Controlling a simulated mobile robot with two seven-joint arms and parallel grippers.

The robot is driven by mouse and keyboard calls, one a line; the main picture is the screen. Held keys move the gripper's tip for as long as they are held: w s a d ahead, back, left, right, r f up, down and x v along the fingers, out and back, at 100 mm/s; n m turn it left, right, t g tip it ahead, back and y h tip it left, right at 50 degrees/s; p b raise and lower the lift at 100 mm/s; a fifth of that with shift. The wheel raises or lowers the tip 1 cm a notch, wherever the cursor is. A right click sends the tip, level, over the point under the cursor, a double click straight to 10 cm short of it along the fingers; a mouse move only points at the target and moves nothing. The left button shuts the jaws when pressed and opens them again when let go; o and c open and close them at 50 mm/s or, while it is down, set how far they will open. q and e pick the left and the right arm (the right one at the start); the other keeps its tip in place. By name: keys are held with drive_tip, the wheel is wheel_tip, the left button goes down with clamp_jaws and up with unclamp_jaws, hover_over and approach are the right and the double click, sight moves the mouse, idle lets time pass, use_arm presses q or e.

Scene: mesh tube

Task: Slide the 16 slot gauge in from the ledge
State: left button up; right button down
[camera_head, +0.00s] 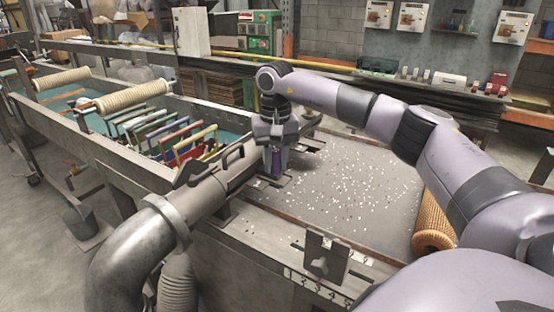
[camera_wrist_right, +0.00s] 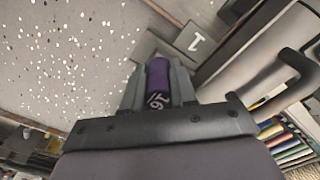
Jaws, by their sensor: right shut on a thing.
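My right gripper (camera_head: 275,168) is shut on the purple 16 slot gauge, at the left edge of the speckled table. In the right wrist view the gauge's purple handle (camera_wrist_right: 158,82), marked 16, sits between the two fingers (camera_wrist_right: 160,88). A grey metal plate marked 1 (camera_wrist_right: 196,42) lies just past the fingertips; I cannot tell whether it touches the gauge. In the head view most of the gauge is hidden by the gripper, with a little purple (camera_head: 276,170) showing. My left gripper is not in view.
The speckled table (camera_head: 350,185) is mostly open. A large metal pipe (camera_head: 140,250) with a dark handle (camera_head: 233,156) lies left of the gripper. Coloured frames (camera_head: 165,130) stand in a trough behind it. A mesh roll (camera_head: 432,225) lies at the right, and an upright metal plate (camera_head: 325,255) in front.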

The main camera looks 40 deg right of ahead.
drive_tip(key=shift+w, duration=0.2)
idle(0.3)
drive_tip(key=c, duration=0.8)
unclamp_jaws()
drive_tip(key=shift+r, duration=0.1)
wheel_tip(320, 180, up, 7)
drive_tip(key=shift+s+b, duration=0.1)
drive_tip(key=shift+b, duration=0.2)
